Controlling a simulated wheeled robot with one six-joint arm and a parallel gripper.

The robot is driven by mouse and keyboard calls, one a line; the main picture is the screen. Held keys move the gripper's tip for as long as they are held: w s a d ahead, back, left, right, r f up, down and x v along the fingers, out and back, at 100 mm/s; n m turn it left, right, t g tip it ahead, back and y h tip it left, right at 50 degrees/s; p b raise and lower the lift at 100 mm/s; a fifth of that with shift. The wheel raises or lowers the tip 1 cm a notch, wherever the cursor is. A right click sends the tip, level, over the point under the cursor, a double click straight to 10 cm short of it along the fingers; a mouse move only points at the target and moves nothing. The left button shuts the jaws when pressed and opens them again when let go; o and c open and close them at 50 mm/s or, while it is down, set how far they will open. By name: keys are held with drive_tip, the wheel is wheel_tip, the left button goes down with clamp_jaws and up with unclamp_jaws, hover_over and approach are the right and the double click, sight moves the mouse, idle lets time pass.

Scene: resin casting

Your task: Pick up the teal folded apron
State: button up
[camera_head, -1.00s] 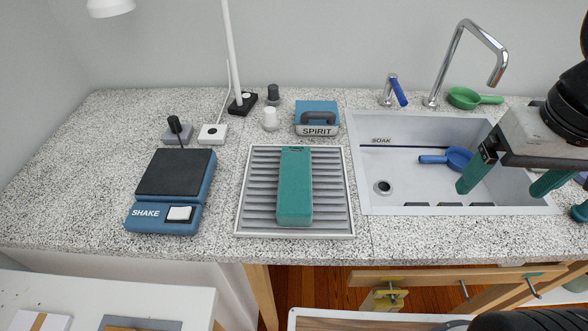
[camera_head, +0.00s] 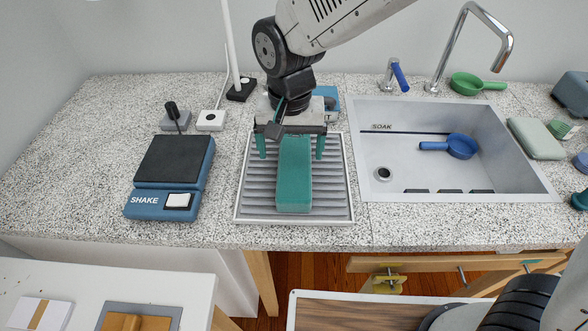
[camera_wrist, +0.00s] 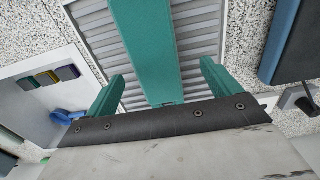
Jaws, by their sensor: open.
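The teal folded apron (camera_head: 294,180) is a long narrow block lying lengthwise on the grey ribbed drying tray (camera_head: 342,208). My gripper (camera_head: 290,150) is above the far part of the apron, with its teal fingers apart, one on each side of it. In the wrist view the apron (camera_wrist: 146,50) runs between the two open fingers (camera_wrist: 165,92), with a gap on both sides. I cannot tell the exact height of the fingertips over the tray. The apron's far end is hidden by my gripper in the head view.
The blue SHAKE device (camera_head: 160,204) stands left of the tray. The sink (camera_head: 400,185) with a blue scoop (camera_head: 460,146) is to the right. The blue SPIRIT box (camera_head: 330,100) is mostly hidden behind my gripper. A lamp pole (camera_head: 230,40) rises behind left.

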sight(295, 164)
drive_tip(key=f, duration=0.6)
drive_tip(key=shift+d+f, duration=0.1)
drive_tip(key=shift+d, duration=0.3)
drive_tip(key=c, duration=1.2)
drive_tip(key=shift+c, duration=0.2)
drive_tip(key=shift+r, duration=0.6)
drive_tip(key=r, duration=0.1)
drive_tip(key=s+r, duration=0.1)
drive_tip(key=shift+d+r, duration=0.25)
drive_tip(key=shift+r, duration=0.05)
drive_tip(key=s+d+r, duration=0.1)
drive_tip(key=s+d, duration=0.6)
drive_tip(key=s, duration=0.6)
